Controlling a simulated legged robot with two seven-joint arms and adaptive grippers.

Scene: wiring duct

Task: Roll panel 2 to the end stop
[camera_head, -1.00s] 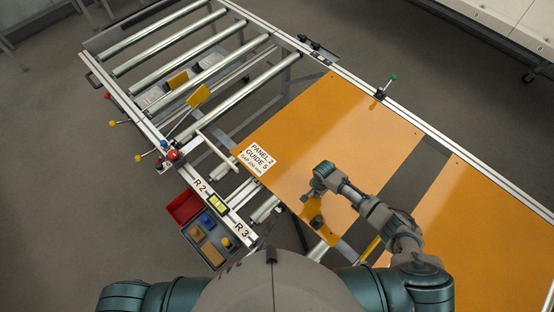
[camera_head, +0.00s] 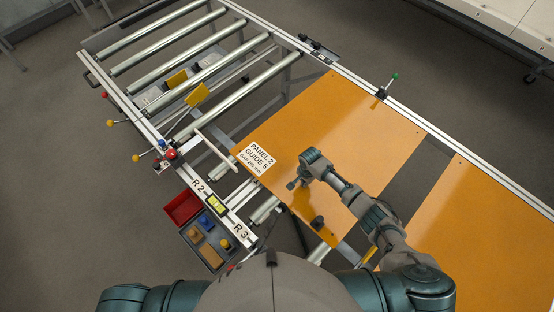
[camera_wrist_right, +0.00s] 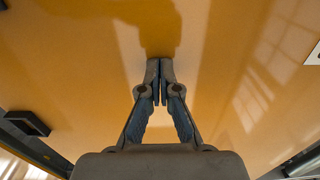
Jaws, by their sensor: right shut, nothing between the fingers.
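Panel 2 (camera_head: 345,130) is a large flat orange sheet on the roller line, with a white label reading "PANEL 2 GUIDE 5" (camera_head: 257,158) near its left corner. A black knob-like fitting (camera_head: 318,222) sits near its front edge; a dark block shows in the right wrist view (camera_wrist_right: 27,123). My right gripper (camera_head: 292,184) is over the panel's front left part, right below the label. In the wrist view its fingertips (camera_wrist_right: 160,78) are together and empty, facing the orange surface; I cannot tell whether they touch it. My left gripper is not in view. I cannot clearly identify the end stop.
Bare rollers (camera_head: 185,65) extend left of panel 2. A second orange panel (camera_head: 470,225) lies to the right across a gap. A green-topped lever (camera_head: 392,78) stands on the far rail. A bin tray (camera_head: 205,228) and coloured knobs are at the near left.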

